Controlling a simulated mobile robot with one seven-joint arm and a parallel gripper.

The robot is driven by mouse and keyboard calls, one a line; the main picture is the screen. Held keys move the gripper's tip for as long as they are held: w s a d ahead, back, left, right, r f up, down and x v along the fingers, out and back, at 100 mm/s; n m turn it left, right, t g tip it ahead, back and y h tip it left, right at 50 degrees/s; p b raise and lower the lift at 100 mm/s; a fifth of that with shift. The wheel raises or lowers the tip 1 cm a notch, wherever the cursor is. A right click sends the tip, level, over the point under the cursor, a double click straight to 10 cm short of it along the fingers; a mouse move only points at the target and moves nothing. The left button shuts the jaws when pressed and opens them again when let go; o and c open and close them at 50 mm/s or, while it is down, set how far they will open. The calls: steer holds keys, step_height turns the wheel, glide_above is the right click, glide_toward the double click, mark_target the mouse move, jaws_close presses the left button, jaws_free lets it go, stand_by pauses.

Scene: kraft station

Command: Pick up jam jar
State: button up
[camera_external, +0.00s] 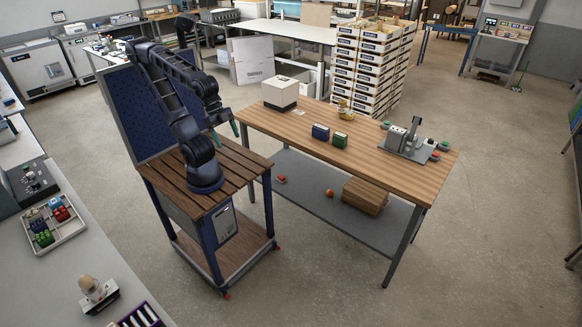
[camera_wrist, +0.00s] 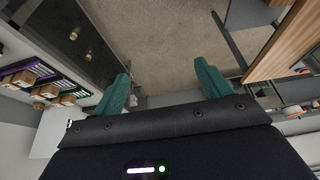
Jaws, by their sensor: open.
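A small amber jar-like item (camera_external: 344,106) stands near the back edge of the wooden table in the external view. It may be the jam jar, but it is too small to tell. My gripper (camera_external: 223,131) hangs at the table's left end, well to the left of this item. Its green fingers are apart with nothing between them. In the wrist view my gripper (camera_wrist: 163,82) is open over bare floor. No jam jar can be made out in the wrist view.
Bare wood lies between the boxes and the device.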

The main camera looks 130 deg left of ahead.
steer(key=w+a+r+n+t+y, duration=0.3)
steer(key=w+a+n+y, duration=0.1)
steer(key=w+a, duration=1.5)
steer(key=w+a+f+n+t+y, duration=0.1)
steer(key=w+a+f+n+y, duration=0.15)
steer(key=a, duration=1.15)
steer(key=w+a+f+n+y, duration=0.1)
steer(key=w+a+n+y, duration=0.15)
steer(key=a, duration=1.15)
steer(key=s+a+f+y, duration=0.15)
steer(key=a+f, duration=0.25)
steer(key=a, duration=0.9)
steer(key=n+g+y, duration=0.2)
steer(key=n+y, duration=0.2)
steer(key=y, duration=0.2)
glide_toward(345, 101)
steer(key=x, duration=0.6)
steer(key=f+x, duration=0.1)
steer(key=x, duration=0.3)
steer(key=shift+s+a, duration=0.1)
steer(key=shift+a, duration=0.05)
